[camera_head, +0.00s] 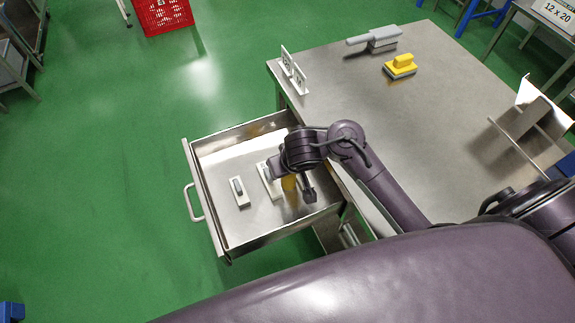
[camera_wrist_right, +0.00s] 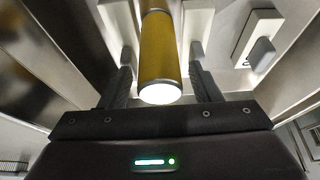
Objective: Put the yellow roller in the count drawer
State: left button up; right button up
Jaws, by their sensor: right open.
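The yellow roller (camera_head: 290,186) is inside the open metal drawer (camera_head: 222,160), near its table side and partly hidden under my right gripper (camera_head: 289,181). In the right wrist view the roller (camera_wrist_right: 158,50) is a yellow cylinder with a metal band and a pale round end. It lies between the two dark fingers of my right gripper (camera_wrist_right: 163,78), which are open, with a gap on each side. White blocks (camera_wrist_right: 198,30) stand on both sides of the roller. Whether it touches them I cannot tell. My left gripper is not in view.
A small white block with a grey top (camera_head: 238,191) sits in the drawer, left of the roller. On the metal table (camera_head: 430,120) are a yellow-handled brush (camera_head: 400,67), a grey tool (camera_head: 376,40) and a white stand (camera_head: 293,72). The drawer's left floor is mostly clear.

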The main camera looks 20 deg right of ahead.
jog(key=p+v, duration=0.8)
jog(key=v, duration=0.4)
jog(key=shift+r, duration=0.2)
jog(key=shift+s+f, duration=0.1)
